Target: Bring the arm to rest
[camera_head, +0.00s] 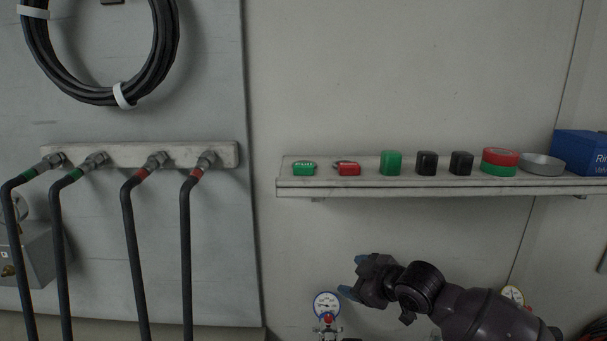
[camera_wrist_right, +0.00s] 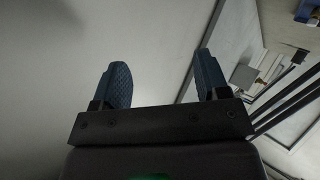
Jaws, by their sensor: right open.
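My right gripper (camera_head: 352,278) comes in from the lower right in the head view, below the shelf and in front of the wall. Its blue fingertips point left. In the right wrist view, the two fingers (camera_wrist_right: 160,82) stand wide apart with nothing between them. The gripper is open and empty and appears clear of the shelf. My left gripper is not in view.
A wall shelf (camera_head: 440,190) holds green and red tags, small green and black blocks, red and green tape, a grey dish and a blue box (camera_head: 580,152). A gauge (camera_head: 326,304) shows below the gripper. Hoses (camera_head: 130,240) hang from a manifold (camera_head: 120,154) at left.

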